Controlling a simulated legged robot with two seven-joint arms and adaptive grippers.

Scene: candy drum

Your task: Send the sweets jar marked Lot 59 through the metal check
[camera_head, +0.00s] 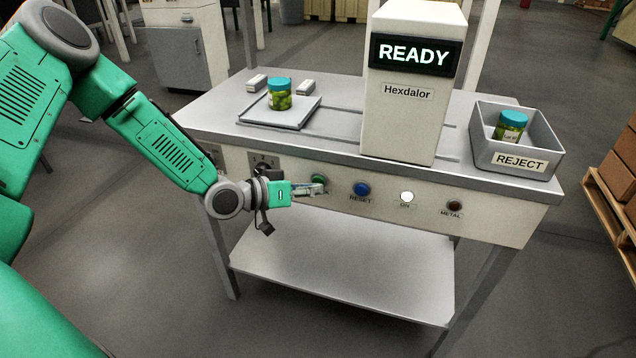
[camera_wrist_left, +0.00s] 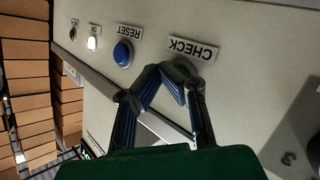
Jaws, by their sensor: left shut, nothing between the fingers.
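A jar of green sweets with a teal lid (camera_head: 279,94) stands upright on the flat grey tray (camera_head: 290,118) at the left of the machine; no lot label is readable on it. The check machine (camera_head: 410,119) shows READY. My right gripper is not in view.
A similar jar (camera_head: 510,127) with a pale label, its number too small to read, is in the grey REJECT bin (camera_head: 546,139). Right of the check button are the blue reset button (camera_head: 362,189), a lit white ON lamp (camera_head: 407,197) and a dark METAL lamp (camera_head: 455,206).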

